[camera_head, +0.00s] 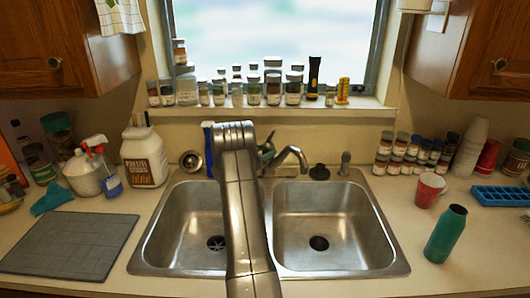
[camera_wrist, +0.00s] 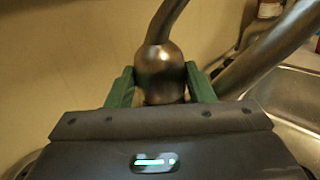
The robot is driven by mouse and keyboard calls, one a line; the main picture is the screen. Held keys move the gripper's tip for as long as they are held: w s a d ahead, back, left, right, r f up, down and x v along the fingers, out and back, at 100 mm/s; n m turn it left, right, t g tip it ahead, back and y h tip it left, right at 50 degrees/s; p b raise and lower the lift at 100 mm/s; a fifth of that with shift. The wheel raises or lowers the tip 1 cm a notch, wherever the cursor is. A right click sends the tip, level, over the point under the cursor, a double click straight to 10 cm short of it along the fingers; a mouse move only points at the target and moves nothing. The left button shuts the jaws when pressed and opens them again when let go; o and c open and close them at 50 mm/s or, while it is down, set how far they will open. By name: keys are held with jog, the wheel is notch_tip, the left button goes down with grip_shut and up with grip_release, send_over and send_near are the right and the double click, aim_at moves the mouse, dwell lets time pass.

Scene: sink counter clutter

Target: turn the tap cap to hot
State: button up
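The metal tap stands behind the sink in the head view, its curved spout (camera_head: 292,153) reaching over the right basin. In the wrist view the rounded metal tap cap (camera_wrist: 161,70) is upright at the centre, with a lever rising from its top. My gripper (camera_wrist: 161,84) has one green finger on each side of the cap, and no clear gap shows at its widest part. In the head view my arm hides my fingers and part of the tap. The spout also shows in the wrist view (camera_wrist: 275,50), to the right of the cap.
The sink has a left basin (camera_head: 184,225) and a right basin (camera_head: 322,225). A dark stopper (camera_head: 319,172) and a soap pump (camera_head: 345,164) stand right of the tap. Jars (camera_head: 273,88) line the windowsill behind. A green bottle (camera_head: 446,234) stands on the right counter.

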jog(key=shift+f+b, duration=0.1)
jog(key=shift+b, duration=0.35)
jog(key=shift+w+a+f+m+g+h+b, duration=0.1)
jog(key=shift+w+a+m+g+h+b, duration=0.1)
jog(key=shift+m+g+h+b, duration=0.75)
jog(key=shift+w+r+m+g+h+b, duration=0.15)
jog(key=shift+m+g+h+b, duration=0.4)
jog(key=shift+g, duration=0.4)
jog(key=shift+r+m+g+h+b, duration=0.1)
jog(key=shift+m+g+h+b, duration=0.2)
jog(key=shift+m+g+b, duration=0.35)
jog(key=shift+g, duration=0.35)
jog(key=o, duration=0.7)
jog(key=b+v, duration=0.1)
jog(key=v, duration=0.6)
jog(key=shift+a+b, duration=0.25)
jog(key=shift+b, duration=0.05)
